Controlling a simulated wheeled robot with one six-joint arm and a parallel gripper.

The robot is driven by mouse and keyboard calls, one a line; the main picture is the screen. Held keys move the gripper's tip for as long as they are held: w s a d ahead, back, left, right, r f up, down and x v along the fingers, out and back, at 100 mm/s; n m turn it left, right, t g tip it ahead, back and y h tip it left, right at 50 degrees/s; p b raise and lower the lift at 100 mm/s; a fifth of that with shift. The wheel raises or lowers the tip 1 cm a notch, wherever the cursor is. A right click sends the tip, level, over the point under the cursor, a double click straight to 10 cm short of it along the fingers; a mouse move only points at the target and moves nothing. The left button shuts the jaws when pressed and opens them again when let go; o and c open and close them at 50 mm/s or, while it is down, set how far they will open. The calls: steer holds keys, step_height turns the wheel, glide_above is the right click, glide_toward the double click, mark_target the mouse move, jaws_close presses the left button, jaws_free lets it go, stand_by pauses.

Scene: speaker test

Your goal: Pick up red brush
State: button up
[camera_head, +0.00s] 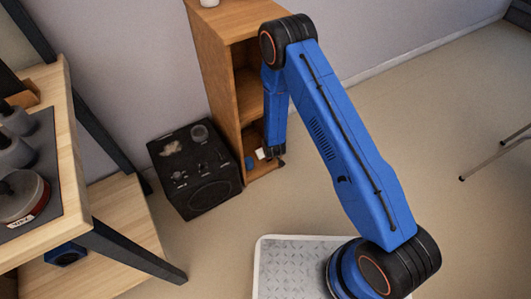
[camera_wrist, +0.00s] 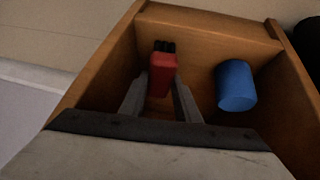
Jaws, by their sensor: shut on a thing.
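The red brush (camera_wrist: 161,74) shows in the wrist view with its dark bristles pointing away from me. It is between the two grey fingers of my gripper (camera_wrist: 161,92), which is shut on it. The brush is inside a compartment of the wooden shelf (camera_wrist: 203,24). I cannot tell whether it touches the shelf board. In the head view my arm reaches down at the front of the wooden shelf (camera_head: 206,62), and the brush cannot be made out there.
A blue cylinder (camera_wrist: 236,86) stands right of the brush in the same compartment, close to the side wall. A black speaker box (camera_head: 213,197) with small items on top stands left of the shelf. A wooden workbench (camera_head: 72,185) is at the left. Open floor lies to the right.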

steer(key=shift+s+d+r, duration=0.1)
steer(key=shift+s+r, duration=0.05)
steer(key=shift+r, duration=0.25)
step_height(320, 180, up, 6)
steer(key=shift+r, duration=0.15)
steer(key=s+d, duration=0.3)
steer(key=s, duration=0.2)
steer(key=s+d, duration=0.4)
steer(key=s, duration=0.2)
steer(key=s+d, duration=0.4)
steer(key=s, duration=0.1)
steer(key=shift+s, duration=0.15)
steer(key=shift+o, duration=0.5)
